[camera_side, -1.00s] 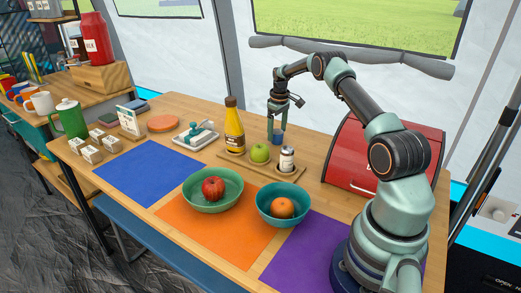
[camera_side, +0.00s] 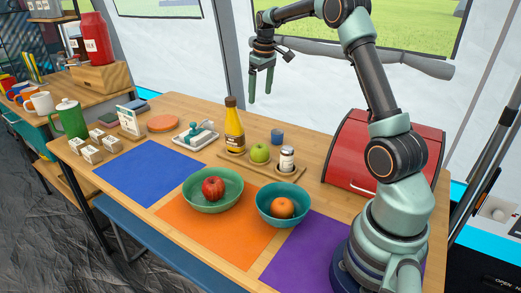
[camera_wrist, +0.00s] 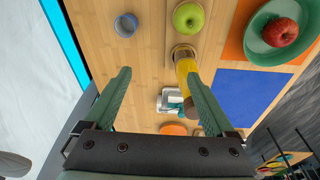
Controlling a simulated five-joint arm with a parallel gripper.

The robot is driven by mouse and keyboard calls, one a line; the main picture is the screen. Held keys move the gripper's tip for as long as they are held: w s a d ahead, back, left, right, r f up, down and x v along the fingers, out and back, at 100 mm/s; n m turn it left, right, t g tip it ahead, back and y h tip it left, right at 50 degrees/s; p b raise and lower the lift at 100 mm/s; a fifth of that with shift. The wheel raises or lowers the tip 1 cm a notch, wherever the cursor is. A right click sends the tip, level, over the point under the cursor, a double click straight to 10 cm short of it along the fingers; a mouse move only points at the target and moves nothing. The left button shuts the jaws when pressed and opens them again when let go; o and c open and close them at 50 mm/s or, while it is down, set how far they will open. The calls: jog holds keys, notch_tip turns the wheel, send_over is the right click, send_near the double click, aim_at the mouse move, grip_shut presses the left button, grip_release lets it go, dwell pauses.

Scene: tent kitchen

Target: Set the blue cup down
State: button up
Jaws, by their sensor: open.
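The small blue cup (camera_side: 277,136) stands on the wooden table behind the green apple and the shaker. In the wrist view the cup (camera_wrist: 126,25) shows from above at the upper left, apart from my fingers. My gripper (camera_side: 260,99) is raised well above the table, up and to the left of the cup in the side view. Its two green fingers are apart with nothing between them. The wrist view also shows my gripper (camera_wrist: 158,85) open and empty.
A wooden tray (camera_side: 262,170) holds a yellow bottle (camera_side: 234,130), a green apple (camera_side: 259,152) and a shaker (camera_side: 286,160). A red bread box (camera_side: 370,150) stands to the right. A green bowl (camera_side: 227,204) with a red apple and a teal bowl (camera_side: 265,214) with an orange are in front.

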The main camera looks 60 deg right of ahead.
jog(key=s+a+r+t, duration=0.1)
jog(key=s+a+r, duration=0.25)
jog(key=a, duration=0.45)
jog(key=s+a+r+t, duration=0.15)
jog(key=a+r, duration=0.25)
jog(key=a, duration=0.4)
jog(key=s+a+f+n+t+y, duration=0.1)
jog(key=s+a+f, duration=0.2)
jog(key=s+a, duration=0.9)
jog(key=shift+s+f, duration=0.15)
jog(key=shift+s, duration=0.15)
